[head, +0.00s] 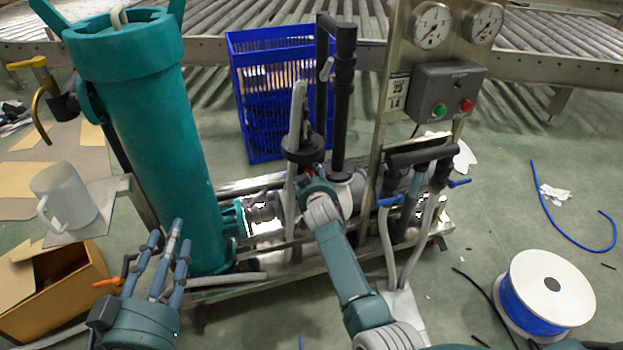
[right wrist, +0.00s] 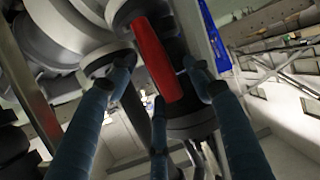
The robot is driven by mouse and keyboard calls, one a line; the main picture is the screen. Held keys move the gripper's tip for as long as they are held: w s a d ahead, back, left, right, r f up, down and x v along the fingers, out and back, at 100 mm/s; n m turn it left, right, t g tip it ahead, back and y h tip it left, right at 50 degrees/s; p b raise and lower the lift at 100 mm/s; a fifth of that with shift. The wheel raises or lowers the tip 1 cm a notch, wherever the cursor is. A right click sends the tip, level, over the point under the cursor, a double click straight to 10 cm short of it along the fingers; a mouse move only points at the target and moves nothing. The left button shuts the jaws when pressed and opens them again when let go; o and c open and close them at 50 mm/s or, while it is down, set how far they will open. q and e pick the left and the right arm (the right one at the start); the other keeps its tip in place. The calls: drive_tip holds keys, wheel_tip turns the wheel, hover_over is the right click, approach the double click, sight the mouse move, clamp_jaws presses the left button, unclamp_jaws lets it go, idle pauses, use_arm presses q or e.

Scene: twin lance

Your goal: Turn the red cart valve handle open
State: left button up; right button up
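The red valve handle (right wrist: 156,60) is a red bar slanting between the fingers of my right gripper (right wrist: 157,76) in the right wrist view. The fingers are spread on both sides of it; I cannot tell whether any touches it. In the head view my right arm reaches to the middle of the cart (head: 270,293), and its fingers and the handle are mostly hidden among the pipes. My left gripper (head: 168,238) is open and empty, fingers pointing up, in front of the teal cylinder (head: 160,140).
Black upright pipes (head: 343,90) and a gauge panel with a control box (head: 445,92) crowd the right arm. A white mug (head: 65,195) stands at left, above a cardboard box (head: 55,290). An orange lever (head: 106,283) is beside my left gripper. A blue crate (head: 270,90) stands behind.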

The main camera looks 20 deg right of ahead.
drive_tip(key=v, duration=0.8)
idle(0.4)
